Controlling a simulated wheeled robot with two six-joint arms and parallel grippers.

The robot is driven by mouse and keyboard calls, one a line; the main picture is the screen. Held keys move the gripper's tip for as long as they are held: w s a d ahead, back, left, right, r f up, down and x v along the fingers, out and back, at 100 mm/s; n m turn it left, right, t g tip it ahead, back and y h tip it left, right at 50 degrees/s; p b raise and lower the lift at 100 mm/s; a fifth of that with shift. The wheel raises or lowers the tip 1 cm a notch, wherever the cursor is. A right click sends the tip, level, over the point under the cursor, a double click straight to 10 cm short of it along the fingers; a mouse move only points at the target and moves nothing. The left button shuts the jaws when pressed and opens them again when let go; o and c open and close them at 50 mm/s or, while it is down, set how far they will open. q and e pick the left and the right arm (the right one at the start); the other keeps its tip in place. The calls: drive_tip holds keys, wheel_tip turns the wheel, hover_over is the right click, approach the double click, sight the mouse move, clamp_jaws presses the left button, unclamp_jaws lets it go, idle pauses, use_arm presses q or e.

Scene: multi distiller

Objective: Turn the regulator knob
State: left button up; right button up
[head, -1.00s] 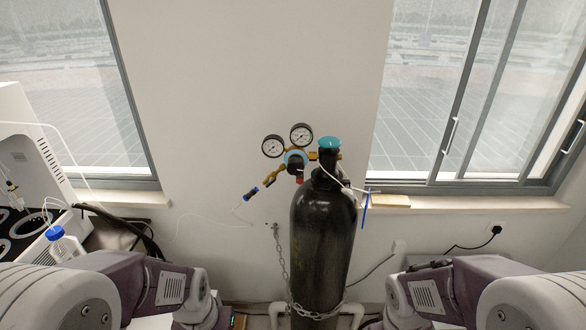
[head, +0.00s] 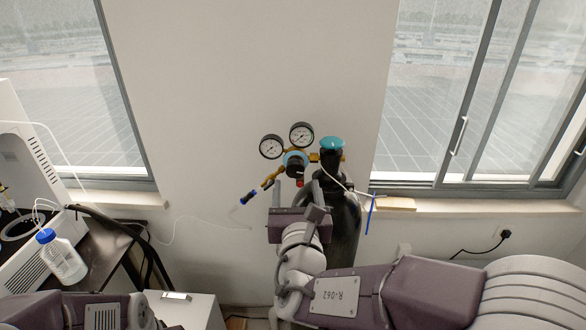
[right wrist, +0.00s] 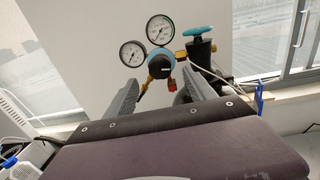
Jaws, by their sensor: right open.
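The regulator knob (head: 296,159) is a round black knob with a light blue ring, on a brass regulator below two white-faced gauges, (head: 271,147) and (head: 301,135). It is also in the right wrist view (right wrist: 160,64). My right gripper (head: 296,186) is open and empty, just below and in front of the knob in the head view. In the right wrist view, its two grey fingers (right wrist: 161,90) point toward the regulator, with the knob between and beyond their tips. Contact does not show. My left gripper is out of view.
A black gas cylinder (head: 346,222) with a teal valve wheel (head: 331,143) stands right of the knob, partly hidden by my right arm. A blue-capped bottle (head: 62,258) and windows flank the wall.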

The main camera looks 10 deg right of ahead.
sight(296, 171)
drive_tip(key=p+x, duration=0.3)
drive_tip(key=p, duration=0.2)
drive_tip(key=shift+w+r+p, duration=0.35)
drive_tip(key=shift+w+r, duration=0.05)
drive_tip(key=shift+w, duration=0.05)
drive_tip(key=x, duration=0.1)
drive_tip(key=p+x, duration=0.1)
drive_tip(key=x, duration=0.1)
drive_tip(key=shift+w+d+f, duration=0.1)
drive_tip(key=shift+w+f, duration=0.2)
drive_tip(key=shift+f, duration=0.05)
drive_tip(key=shift+w+d+f, duration=0.1)
drive_tip(key=shift+w+f, duration=0.05)
drive_tip(key=shift+w, duration=0.3)
drive_tip(key=shift+s, duration=0.1)
drive_tip(key=c, duration=1.4)
